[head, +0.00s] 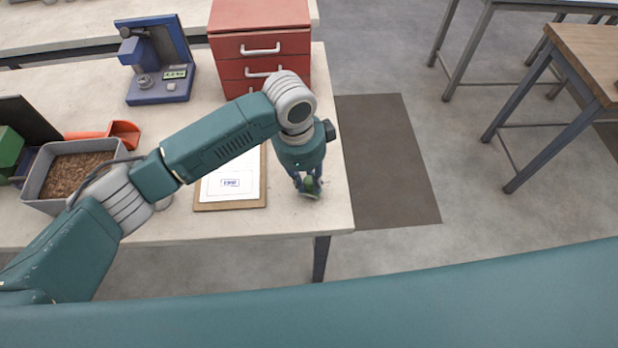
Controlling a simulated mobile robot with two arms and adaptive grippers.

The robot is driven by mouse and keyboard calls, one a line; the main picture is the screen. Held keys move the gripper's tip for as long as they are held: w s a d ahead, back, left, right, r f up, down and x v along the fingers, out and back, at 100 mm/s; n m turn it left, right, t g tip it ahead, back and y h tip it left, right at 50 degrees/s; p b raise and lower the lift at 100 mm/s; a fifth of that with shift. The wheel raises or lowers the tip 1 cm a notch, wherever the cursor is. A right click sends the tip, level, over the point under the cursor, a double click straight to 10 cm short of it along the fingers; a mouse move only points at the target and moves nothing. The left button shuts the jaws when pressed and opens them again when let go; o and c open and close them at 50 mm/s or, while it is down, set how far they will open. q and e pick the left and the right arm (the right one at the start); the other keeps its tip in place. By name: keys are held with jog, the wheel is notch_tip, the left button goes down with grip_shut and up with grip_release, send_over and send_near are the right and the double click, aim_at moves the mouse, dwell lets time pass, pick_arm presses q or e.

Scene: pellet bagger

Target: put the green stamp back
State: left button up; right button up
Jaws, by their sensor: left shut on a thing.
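The green stamp (310,184) is at the right end of the table, just right of a clipboard. My left gripper (308,187) points down and is shut on it; the fingers hide part of the stamp. A small dark and pale piece shows right under the fingertips, and I cannot tell whether it is the stamp's base or a pad below it. The clipboard (202,206) holds a white sheet with a small printed mark (231,183). My right gripper is not in view.
A red drawer cabinet (260,18) stands behind my left arm. A blue device with a display (174,73), a grey tray of brown pellets (118,152) and an orange scoop (125,131) are further left. The table's right and front edges are close to the gripper.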

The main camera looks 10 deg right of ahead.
pick_arm(q)
jog(key=shift+f, duration=0.25)
jog(key=shift+f, duration=0.15)
jog(key=o, duration=0.9)
jog(key=r+b, duration=0.1)
jog(key=r, duration=0.6)
jog(key=a+r+b, duration=0.1)
jog(key=r, duration=0.3)
jog(key=shift+a+b, duration=0.1)
jog(key=shift+b, duration=0.2)
jog(key=shift+a+r, duration=0.1)
jog(key=shift+r, duration=0.55)
